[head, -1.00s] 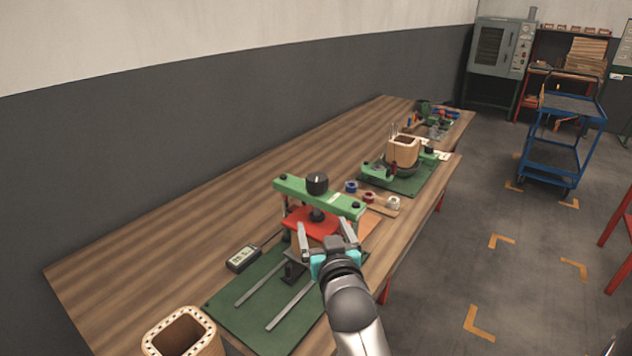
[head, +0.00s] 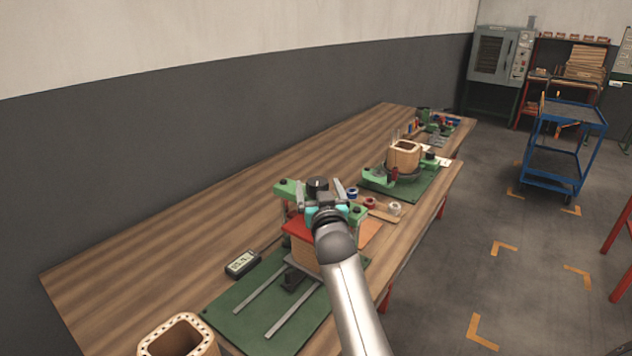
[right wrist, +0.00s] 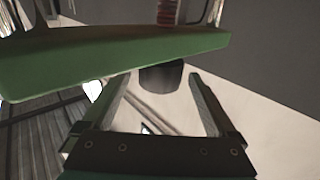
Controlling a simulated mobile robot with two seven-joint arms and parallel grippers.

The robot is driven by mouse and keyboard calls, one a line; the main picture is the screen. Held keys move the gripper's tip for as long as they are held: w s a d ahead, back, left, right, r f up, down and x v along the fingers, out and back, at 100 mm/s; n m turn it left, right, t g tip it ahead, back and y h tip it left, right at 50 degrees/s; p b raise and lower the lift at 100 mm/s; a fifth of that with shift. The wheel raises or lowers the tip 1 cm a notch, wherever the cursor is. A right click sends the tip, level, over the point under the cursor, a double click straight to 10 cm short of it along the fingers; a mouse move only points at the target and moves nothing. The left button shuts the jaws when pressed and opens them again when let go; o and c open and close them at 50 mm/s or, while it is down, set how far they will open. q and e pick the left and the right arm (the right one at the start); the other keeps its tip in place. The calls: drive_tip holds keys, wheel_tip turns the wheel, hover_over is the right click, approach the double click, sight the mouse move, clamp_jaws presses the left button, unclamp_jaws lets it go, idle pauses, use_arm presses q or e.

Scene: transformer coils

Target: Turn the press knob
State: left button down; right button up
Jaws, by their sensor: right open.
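The press knob (head: 317,184) is a black cylinder on top of the press's green crossbar (head: 288,189). My right gripper (head: 320,193) is open at knob height, on the near side. Its fingers point toward the knob, one to each side in the head view. In the right wrist view the dark knob (right wrist: 160,77) shows between the open fingertips, beside the green crossbar (right wrist: 110,62). I cannot tell whether the fingers touch it. Under the crossbar, the press's red plate (head: 296,229) lies over a tan block (head: 304,253), partly hidden by my arm. My left gripper is not in view.
The press stands on a green mat (head: 228,308) with metal rails. A small meter (head: 242,263) lies to its left, and a tan hollow coil (head: 180,337) stands in front. Tape rolls (head: 369,202) and another coil fixture (head: 404,158) are behind. The wooden table (head: 165,235) is clear at left.

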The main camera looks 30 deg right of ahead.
sight(318, 178)
drive_tip(key=shift+b+x, duration=0.4)
drive_tip(key=shift+x, duration=1.75)
drive_tip(key=c, duration=1.4)
drive_tip(key=shift+o, duration=0.2)
drive_tip(key=m+g+h+b, duration=0.1)
drive_tip(key=b, duration=0.2)
drive_tip(key=shift+f+m+h+b, duration=0.1)
drive_tip(key=shift+m+h+b, duration=0.2)
drive_tip(key=shift+h+b, duration=0.1)
drive_tip(key=shift+d+h+b, duration=0.1)
drive_tip(key=shift+h+b, duration=0.3)
drive_tip(key=shift+b, duration=0.15)
drive_tip(key=shift+s+m+g, duration=0.1)
drive_tip(key=shift+m+g, duration=0.2)
drive_tip(key=shift+r, duration=0.2)
drive_tip(key=o, duration=1.4)
drive_tip(key=shift+c, duration=0.2)
